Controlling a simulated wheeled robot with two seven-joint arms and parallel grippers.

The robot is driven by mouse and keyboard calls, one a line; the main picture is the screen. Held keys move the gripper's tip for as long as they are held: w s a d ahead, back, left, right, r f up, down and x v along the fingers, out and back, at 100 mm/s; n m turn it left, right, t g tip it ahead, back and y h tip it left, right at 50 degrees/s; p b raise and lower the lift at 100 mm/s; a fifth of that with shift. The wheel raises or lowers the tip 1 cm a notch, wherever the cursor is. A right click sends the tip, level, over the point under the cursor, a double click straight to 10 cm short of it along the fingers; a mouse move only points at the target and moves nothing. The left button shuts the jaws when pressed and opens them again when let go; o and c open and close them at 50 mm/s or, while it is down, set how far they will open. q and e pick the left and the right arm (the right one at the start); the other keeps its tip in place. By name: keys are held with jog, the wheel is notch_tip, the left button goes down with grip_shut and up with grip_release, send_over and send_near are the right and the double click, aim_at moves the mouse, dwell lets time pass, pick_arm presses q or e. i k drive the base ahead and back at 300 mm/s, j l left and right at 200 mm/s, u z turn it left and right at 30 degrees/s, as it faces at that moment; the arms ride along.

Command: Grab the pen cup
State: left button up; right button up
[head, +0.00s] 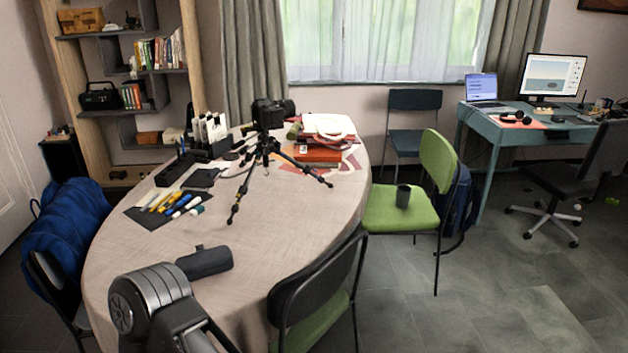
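A small dark cup (403,195), which looks like the pen cup, stands upright and apparently empty on the seat of the green chair (378,212), right of the oval table (270,225). Several pens and markers (176,203) lie loose on a dark mat at the table's left side. One of my arm's links shows at the bottom left, over the table's near edge. Neither gripper can be made out in the head view, and nothing touches the cup.
A camera tripod (262,160) stands mid-table, with a black desk organizer (182,165) behind. A dark case (204,262) lies near my arm. A near chair (318,290) stands at the table's front right. Open floor (480,290) lies right of the green chair.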

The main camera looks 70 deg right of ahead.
aim_at(403, 197)
jog(key=k+l, duration=0.1)
jog(key=l, duration=0.7)
jog(key=k+l, duration=0.15)
jog(key=l, duration=0.65)
jog(key=k+l, duration=0.1)
jog(key=l, duration=0.75)
jog(key=k+l, duration=0.1)
jog(key=l, duration=0.7)
jog(key=k+l, duration=0.15)
jog(key=l, duration=0.65)
jog(key=k+l, duration=0.1)
jog(key=l, duration=0.7)
jog(key=k+l, duration=0.15)
jog(key=l, duration=0.65)
jog(key=k+l, duration=0.1)
jog(key=l, duration=0.7)
